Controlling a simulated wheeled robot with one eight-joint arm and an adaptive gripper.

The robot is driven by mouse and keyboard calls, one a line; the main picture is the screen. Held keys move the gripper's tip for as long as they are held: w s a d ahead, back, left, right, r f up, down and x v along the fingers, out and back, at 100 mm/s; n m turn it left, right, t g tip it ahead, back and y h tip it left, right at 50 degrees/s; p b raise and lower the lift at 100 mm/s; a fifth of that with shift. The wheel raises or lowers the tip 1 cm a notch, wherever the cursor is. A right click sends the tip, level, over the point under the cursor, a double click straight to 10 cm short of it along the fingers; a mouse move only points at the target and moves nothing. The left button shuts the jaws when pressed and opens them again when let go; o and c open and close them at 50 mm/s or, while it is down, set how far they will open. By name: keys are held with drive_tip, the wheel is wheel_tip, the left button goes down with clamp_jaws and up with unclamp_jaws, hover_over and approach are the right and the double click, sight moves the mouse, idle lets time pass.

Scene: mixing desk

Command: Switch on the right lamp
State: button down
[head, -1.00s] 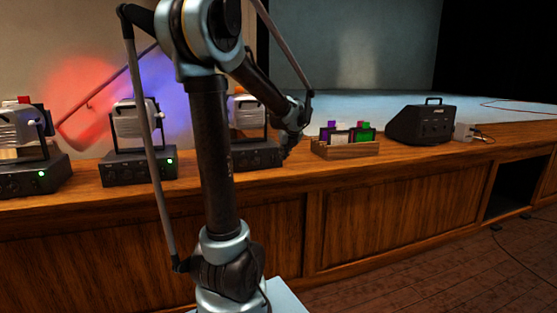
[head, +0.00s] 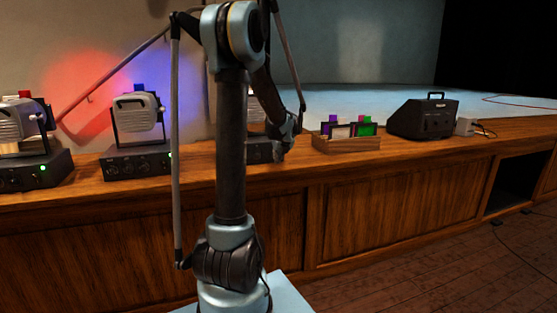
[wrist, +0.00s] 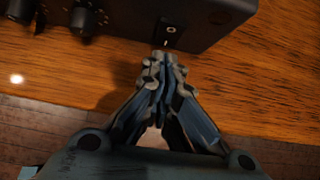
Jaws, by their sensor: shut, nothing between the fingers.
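The right lamp (head: 256,123) stands on the desk, mostly hidden behind my arm in the head view. Part of its dark control box (head: 259,150) shows beside my gripper (head: 279,157). In the wrist view, the box (wrist: 130,25) fills the top, with dark knobs at the left. A small rocker switch (wrist: 170,30) with a pale ring mark is on its front face. My gripper (wrist: 163,62) is shut and empty. Its fingertips are just below the switch in the picture; I cannot tell whether they touch the box. The lamp's indicator light is hidden in the head view.
The middle lamp (head: 137,115) and left lamp (head: 22,125) stand further left, each with a green light on its box. A wooden tray of coloured frames (head: 346,143) and a black speaker (head: 422,120) stand to the right. The desk's front strip (head: 410,160) is clear.

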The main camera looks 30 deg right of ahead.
drive_tip(key=shift+w+d, duration=0.1)
drive_tip(key=shift+w, duration=0.3)
drive_tip(key=shift+w+f, duration=0.1)
drive_tip(key=shift+w+f+t, duration=0.15)
drive_tip(key=shift+t, duration=0.15)
drive_tip(key=shift+r, duration=0.25)
drive_tip(key=shift+r, duration=0.65)
drive_tip(key=s, duration=0.2)
drive_tip(key=s+a, duration=0.1)
drive_tip(key=s, duration=0.1)
drive_tip(key=shift+r, duration=0.2)
drive_tip(key=v, duration=0.9)
drive_tip(key=shift+r, duration=0.55)
